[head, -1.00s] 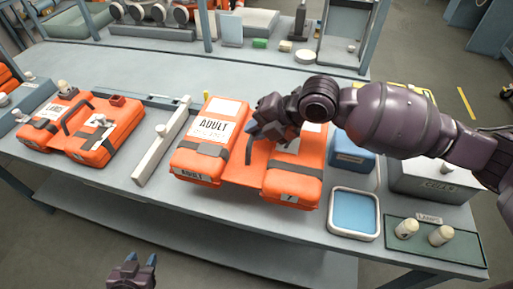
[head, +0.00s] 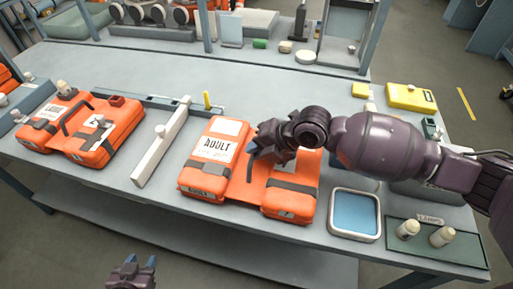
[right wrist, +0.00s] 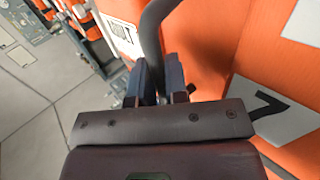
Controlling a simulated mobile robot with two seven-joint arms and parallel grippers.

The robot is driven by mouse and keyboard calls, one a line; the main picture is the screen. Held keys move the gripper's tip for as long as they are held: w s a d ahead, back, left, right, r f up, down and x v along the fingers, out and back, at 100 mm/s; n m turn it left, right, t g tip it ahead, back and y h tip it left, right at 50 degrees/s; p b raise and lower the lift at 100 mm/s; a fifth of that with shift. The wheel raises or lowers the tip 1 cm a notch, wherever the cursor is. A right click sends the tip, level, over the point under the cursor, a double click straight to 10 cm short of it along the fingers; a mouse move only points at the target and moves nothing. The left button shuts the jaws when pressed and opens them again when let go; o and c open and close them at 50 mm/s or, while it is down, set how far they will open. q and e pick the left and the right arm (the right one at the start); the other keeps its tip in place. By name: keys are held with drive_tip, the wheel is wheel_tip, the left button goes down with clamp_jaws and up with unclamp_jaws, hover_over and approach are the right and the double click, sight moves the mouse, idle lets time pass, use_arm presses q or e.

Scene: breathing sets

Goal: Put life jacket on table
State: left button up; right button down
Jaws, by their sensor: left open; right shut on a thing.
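An orange life jacket (head: 240,202) marked ADULT lies at the front middle of the table (head: 105,190), its grey straps and white label facing up. My right gripper (head: 256,150) reaches over it from the right. In the right wrist view, the right gripper (right wrist: 160,85) is shut on the dark strap loop (right wrist: 152,35) of the jacket, with the orange panels (right wrist: 195,40) close behind. Whether the jacket fully touches the table is hard to tell. My left gripper (head: 133,268) is open and empty, low in front of the table edge.
A second orange jacket (head: 120,124) lies at the left, past a pale divider bar (head: 163,143). A blue tray (head: 355,213) and a green lamp mat (head: 457,252) are at the right. A yellow case (head: 410,96) sits farther back. The table's back middle is clear.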

drive_tip(key=c, duration=1.6)
unclamp_jaws()
drive_tip(key=shift+f, duration=0.1)
drive_tip(key=o, duration=0.5)
drive_tip(key=shift+r, duration=0.2)
drive_tip(key=v, duration=1)
drive_tip(key=shift+d, duration=0.1)
drive_tip(key=shift+v, duration=0.9)
